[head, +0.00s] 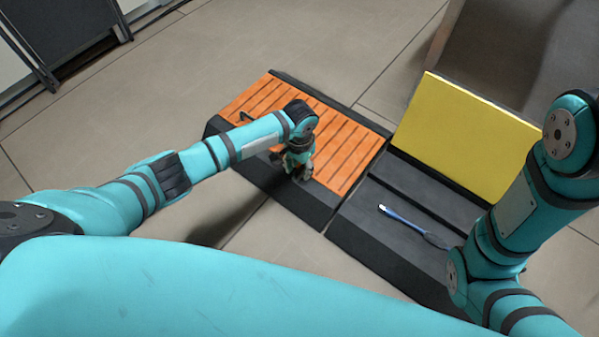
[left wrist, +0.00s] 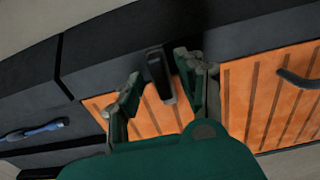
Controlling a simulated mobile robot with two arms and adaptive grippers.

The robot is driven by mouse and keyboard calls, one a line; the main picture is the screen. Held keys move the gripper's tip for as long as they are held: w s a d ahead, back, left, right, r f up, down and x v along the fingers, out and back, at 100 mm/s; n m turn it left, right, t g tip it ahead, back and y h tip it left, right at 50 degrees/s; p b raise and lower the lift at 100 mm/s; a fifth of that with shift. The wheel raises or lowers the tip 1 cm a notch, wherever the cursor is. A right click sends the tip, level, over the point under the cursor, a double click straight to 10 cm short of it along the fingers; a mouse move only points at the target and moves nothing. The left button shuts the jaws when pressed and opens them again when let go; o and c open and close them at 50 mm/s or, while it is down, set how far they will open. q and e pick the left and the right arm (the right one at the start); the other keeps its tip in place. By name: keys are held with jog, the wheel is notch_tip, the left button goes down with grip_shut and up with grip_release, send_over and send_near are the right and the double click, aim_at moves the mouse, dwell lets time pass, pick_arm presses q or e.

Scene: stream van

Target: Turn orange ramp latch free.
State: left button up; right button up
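The orange ramp (head: 352,138) is a slatted panel in a dark frame on the floor. My left gripper (head: 297,172) points down at the frame's near edge. In the left wrist view, a dark upright latch (left wrist: 158,70) stands at the border of the orange panel (left wrist: 262,95). The two fingers of my left gripper (left wrist: 167,88) are spread on either side of it. The right finger looks close to the latch; I cannot tell whether they touch. In the head view the gripper hides the latch. My right gripper is out of view; only my right arm shows.
A dark ramp section (head: 375,215) adjoins on the right, with a blue-handled tool (head: 403,220) lying on it and a yellow panel (head: 465,130) standing behind. A black handle (head: 246,117) sits at the orange ramp's left side. Tiled floor (head: 240,45) beyond is clear.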

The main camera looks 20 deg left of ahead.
pick_arm(q)
jog(key=shift+f, duration=0.25)
grip_shut()
